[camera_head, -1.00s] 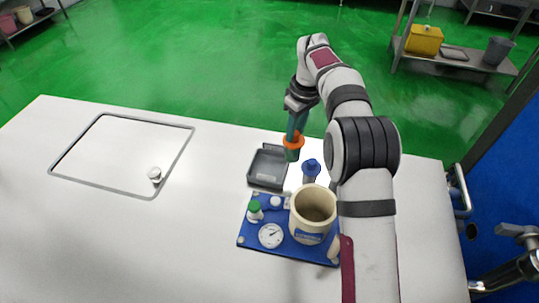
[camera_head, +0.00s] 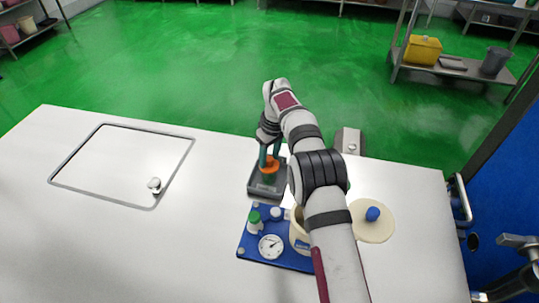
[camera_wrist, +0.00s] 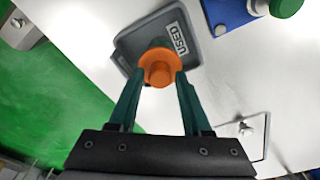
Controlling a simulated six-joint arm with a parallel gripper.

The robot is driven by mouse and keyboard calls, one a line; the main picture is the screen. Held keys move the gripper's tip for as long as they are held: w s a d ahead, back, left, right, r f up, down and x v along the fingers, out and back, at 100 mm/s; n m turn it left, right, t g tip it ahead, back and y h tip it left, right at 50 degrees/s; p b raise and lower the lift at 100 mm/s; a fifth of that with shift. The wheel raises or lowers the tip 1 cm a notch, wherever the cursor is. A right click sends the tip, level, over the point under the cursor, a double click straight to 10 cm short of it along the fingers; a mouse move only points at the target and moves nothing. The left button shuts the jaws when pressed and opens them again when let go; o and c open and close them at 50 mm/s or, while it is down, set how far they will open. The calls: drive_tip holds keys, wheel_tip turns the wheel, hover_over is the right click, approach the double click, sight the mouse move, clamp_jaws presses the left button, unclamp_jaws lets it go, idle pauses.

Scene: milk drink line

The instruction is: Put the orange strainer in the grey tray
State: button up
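The orange strainer (camera_head: 268,163) is upright at the grey tray (camera_head: 255,191), seen over the tray's inside. In the wrist view the strainer (camera_wrist: 159,72) shows its round knob and flange between my fingertips, over the grey tray (camera_wrist: 127,42) with its "USED" label. My gripper (camera_head: 270,156) points down, its green fingers on either side of the strainer's knob. The fingertips of my gripper (camera_wrist: 160,76) look closed against the knob with little or no gap. I cannot tell whether the strainer's bottom touches the tray floor.
A round beige lid (camera_head: 372,228) with a blue knob lies to the right.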

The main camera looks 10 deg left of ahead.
sight(273, 167)
drive_tip(key=shift+o, duration=0.7)
drive_tip(key=shift+r, duration=0.1)
drive_tip(key=s+d+r+m, duration=0.2)
drive_tip(key=s+d+r, duration=0.15)
drive_tip(key=r, duration=0.55)
drive_tip(key=s+d+r+m, duration=0.15)
drive_tip(key=d+r, duration=0.25)
drive_tip(key=r, duration=0.5)
drive_tip(key=s+d+r+m, duration=0.1)
drive_tip(key=s+d+m, duration=0.25)
drive_tip(key=s, duration=0.25)
drive_tip(key=s+d+r+m, duration=0.2)
drive_tip(key=s+d, duration=0.2)
drive_tip(key=s, duration=0.2)
drive_tip(key=s+d+f+m, duration=0.1)
drive_tip(key=s+f+m, duration=0.1)
drive_tip(key=s, duration=0.5)
drive_tip(key=s+d+f+m, duration=0.2)
drive_tip(key=s+f+m, duration=0.1)
drive_tip(key=s, duration=0.5)
drive_tip(key=s+d+f+m+g, duration=0.1)
drive_tip(key=s+d+f+m, duration=0.1)
drive_tip(key=s, duration=0.6)
drive_tip(key=shift+d+f+m+y, duration=0.15)
drive_tip(key=shift+f+m+y, duration=0.2)
drive_tip(key=shift+f, duration=0.25)
